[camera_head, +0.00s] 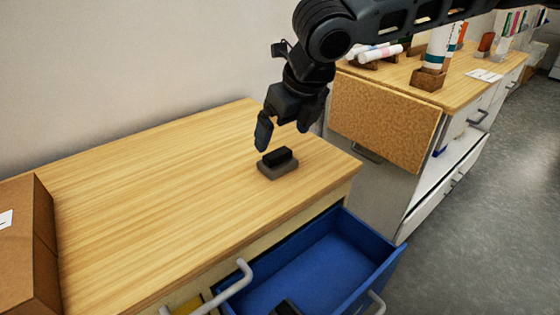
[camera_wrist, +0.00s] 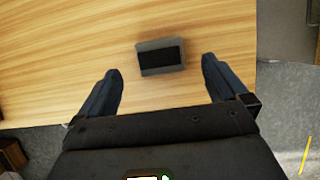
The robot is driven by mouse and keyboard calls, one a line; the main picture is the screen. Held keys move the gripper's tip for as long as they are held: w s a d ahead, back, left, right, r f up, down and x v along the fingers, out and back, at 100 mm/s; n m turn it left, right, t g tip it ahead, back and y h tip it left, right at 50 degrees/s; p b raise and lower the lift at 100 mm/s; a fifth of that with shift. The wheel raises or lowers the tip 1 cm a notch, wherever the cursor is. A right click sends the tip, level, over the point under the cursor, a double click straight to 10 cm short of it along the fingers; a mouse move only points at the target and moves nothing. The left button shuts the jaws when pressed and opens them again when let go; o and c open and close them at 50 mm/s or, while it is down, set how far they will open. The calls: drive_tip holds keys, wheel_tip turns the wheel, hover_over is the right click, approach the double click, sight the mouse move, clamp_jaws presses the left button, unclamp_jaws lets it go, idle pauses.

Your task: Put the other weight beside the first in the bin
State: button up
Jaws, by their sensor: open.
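A weight (camera_head: 278,163), a grey block with a black raised top, lies on the wooden tabletop (camera_head: 160,190) near its right end. It also shows in the wrist view (camera_wrist: 160,57), ahead of and between the fingertips. My gripper (camera_head: 284,130) is open and empty just above the weight, fingers pointing down; the wrist view shows its two fingers apart (camera_wrist: 160,75). A blue bin (camera_head: 320,262), like an open drawer, is below the table's front edge. A dark object (camera_head: 286,307), probably the first weight, lies in its near part, cut off by the picture's lower edge.
A cardboard box (camera_head: 28,245) stands at the table's left end. A grey handle (camera_head: 236,285) sticks out at the front, left of the bin. A cork-faced panel (camera_head: 385,120) and a second table with rolls and holders stand to the right. The tabletop's middle is clear.

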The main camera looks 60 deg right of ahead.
sight(278, 153)
drive_tip(key=x, duration=0.4)
drive_tip(key=b+x, duration=0.1)
drive_tip(key=x, duration=0.2)
drive_tip(key=shift+s+a+f, duration=0.15)
drive_tip(key=shift+s, duration=0.1)
drive_tip(key=c, duration=1.6)
